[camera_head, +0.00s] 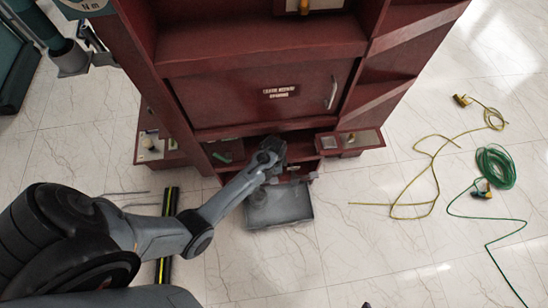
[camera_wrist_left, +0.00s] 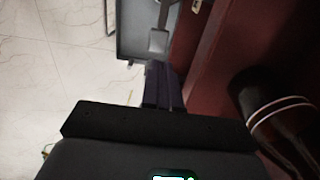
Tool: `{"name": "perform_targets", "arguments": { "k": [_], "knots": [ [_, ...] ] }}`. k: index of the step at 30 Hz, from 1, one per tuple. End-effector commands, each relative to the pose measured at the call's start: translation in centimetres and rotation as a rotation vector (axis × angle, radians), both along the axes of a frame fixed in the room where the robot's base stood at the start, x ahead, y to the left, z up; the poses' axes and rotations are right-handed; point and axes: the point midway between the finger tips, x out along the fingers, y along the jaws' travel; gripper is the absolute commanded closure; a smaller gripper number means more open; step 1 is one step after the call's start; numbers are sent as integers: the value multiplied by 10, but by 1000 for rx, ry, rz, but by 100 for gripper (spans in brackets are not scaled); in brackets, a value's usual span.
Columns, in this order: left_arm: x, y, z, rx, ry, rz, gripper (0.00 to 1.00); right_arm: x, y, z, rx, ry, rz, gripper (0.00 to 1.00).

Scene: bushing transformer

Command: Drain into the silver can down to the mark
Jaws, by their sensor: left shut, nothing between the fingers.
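My left gripper (camera_head: 270,155) reaches from the left to the low opening of the dark red cabinet (camera_head: 245,95), just behind a grey rectangular open tray (camera_head: 280,208). In the left wrist view its dark fingers (camera_wrist_left: 162,88) are together and empty, beside the red cabinet wall. The grey tray also shows there (camera_wrist_left: 133,45), beyond the fingertips. No mark or liquid level can be made out. The gripper and forearm partly hide the opening. My right gripper is not in view.
Small side shelves (camera_head: 352,141) stick out from the cabinet at both sides. A black and yellow bar (camera_head: 166,230) lies on the floor beneath my left arm. A yellow cable (camera_head: 432,170) and a green coiled cable (camera_head: 496,168) lie at right.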

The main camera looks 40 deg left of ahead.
Motion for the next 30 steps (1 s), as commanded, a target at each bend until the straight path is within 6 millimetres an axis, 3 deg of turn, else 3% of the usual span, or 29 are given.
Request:
{"name": "perform_targets", "arguments": {
  "k": [1, 3, 12, 18, 30],
  "knots": [
    [0, 0, -16, -1, 1, 0, 100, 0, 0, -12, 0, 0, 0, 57],
    [0, -1, -30, -1, 1, -1, 100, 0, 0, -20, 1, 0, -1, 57],
    [1, -1, -70, -1, -2, -1, 100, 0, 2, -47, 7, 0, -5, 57],
    [0, -1, -80, 0, 0, -1, 100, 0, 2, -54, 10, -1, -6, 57],
    [0, -1, -81, 0, 0, -1, 100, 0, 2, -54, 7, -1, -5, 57]
  ]
}}
